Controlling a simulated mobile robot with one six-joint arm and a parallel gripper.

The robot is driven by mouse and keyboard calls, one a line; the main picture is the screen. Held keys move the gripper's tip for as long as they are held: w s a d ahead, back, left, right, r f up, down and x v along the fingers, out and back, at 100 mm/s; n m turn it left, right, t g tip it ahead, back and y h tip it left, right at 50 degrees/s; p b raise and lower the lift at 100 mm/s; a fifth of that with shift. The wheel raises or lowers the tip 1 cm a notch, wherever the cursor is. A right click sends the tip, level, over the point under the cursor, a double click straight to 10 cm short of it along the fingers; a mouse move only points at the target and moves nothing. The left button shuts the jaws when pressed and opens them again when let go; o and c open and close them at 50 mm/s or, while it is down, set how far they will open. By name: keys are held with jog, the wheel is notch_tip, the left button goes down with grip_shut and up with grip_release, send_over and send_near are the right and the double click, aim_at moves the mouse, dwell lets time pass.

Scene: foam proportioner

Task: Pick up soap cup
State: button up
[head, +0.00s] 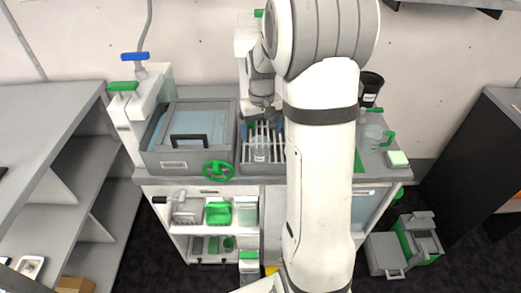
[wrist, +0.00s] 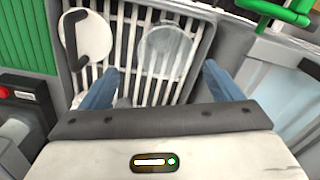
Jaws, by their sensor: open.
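A clear cup (head: 260,150), which looks like the soap cup, stands on the slatted rack (head: 247,158) of the grey-and-white station. In the wrist view a clear round cup (wrist: 168,52) sits on the white slats, ahead of and between my fingers. My gripper (wrist: 163,78) is open, with its two blue-grey fingers apart and nothing between their tips. In the head view my gripper (head: 264,112) is over the rack, partly hidden by my arm. Whether liquid is in the cup cannot be told.
A white disc with a dark handle (wrist: 85,35) lies left of the cup. A lidded basin (head: 190,140) with a green wheel (head: 218,170) is left of the rack. A black cup (head: 371,88) and a clear green-handled jug (head: 374,137) stand to the right.

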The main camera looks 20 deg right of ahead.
aim_at(260, 145)
jog(key=f, duration=0.3)
jog(key=s+a+f+p, duration=0.1)
jog(key=shift+f, duration=0.25)
jog(key=shift+d+f, duration=0.1)
jog(key=shift+f, duration=0.4)
jog(key=c, duration=1.1)
